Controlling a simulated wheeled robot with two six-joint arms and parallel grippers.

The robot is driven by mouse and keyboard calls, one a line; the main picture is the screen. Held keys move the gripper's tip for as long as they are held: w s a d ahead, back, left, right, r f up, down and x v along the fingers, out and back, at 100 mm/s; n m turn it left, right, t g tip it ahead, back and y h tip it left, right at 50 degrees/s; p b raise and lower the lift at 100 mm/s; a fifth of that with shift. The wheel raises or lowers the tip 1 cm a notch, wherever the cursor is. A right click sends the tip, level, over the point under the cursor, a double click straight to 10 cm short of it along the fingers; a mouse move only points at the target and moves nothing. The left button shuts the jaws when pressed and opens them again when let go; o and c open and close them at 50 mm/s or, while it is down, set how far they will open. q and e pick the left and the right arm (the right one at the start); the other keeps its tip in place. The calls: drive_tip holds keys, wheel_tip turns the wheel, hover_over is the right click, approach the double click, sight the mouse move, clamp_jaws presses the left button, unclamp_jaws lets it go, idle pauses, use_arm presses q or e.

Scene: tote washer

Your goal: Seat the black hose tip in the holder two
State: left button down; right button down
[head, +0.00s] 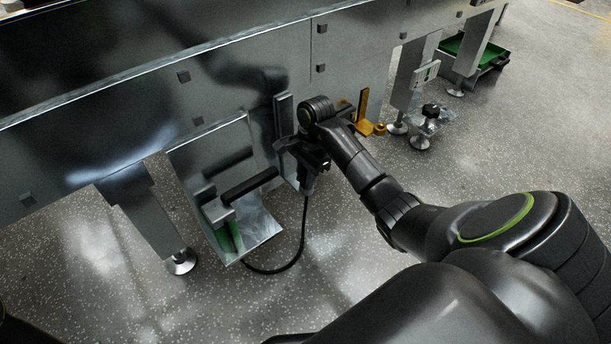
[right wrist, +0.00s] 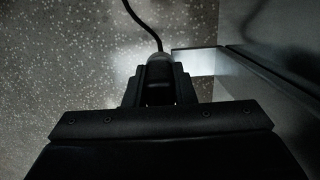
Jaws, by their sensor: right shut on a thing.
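My right gripper (head: 304,156) is shut on the black hose tip (head: 308,180), beside the washer's side panel. The black hose (head: 303,225) hangs from the tip and curves left to the lower edge of a metal tray. In the right wrist view, the jaws (right wrist: 159,88) close around the tip (right wrist: 158,66), and the hose leads up from it. A grey upright bracket (head: 284,115) stands on the panel just behind the gripper. A yellow bracket (head: 362,106) stands to its right. I cannot tell which is holder two. My left gripper is out of view.
An open metal tray (head: 262,226) with a black bar (head: 250,185) juts out left of the gripper. Machine legs stand on the speckled floor, one at left (head: 150,218). A green tray (head: 478,50) is at far right. The floor in front is clear.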

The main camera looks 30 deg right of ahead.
drive_tip(key=shift+f, duration=0.1)
idle(0.4)
drive_tip(key=c, duration=0.6)
unclamp_jaws()
drive_tip(key=shift+f+b, duration=0.1)
drive_tip(key=shift+b, duration=0.2)
drive_tip(key=shift+d+r+p, duration=0.1)
drive_tip(key=shift+r+p, duration=0.3)
drive_tip(key=shift+r, duration=0.1)
drive_tip(key=shift+d+r+p, duration=0.2)
drive_tip(key=shift+r+p, duration=0.75)
drive_tip(key=shift+r, duration=0.4)
drive_tip(key=shift+d+r+p, duration=0.2)
drive_tip(key=shift+r+p, duration=0.7)
drive_tip(key=shift+r, duration=0.5)
drive_tip(key=shift+d+r+p, duration=0.2)
drive_tip(key=shift+r+p, duration=0.75)
drive_tip(key=shift+r, duration=0.4)
drive_tip(key=shift+f, duration=0.1)
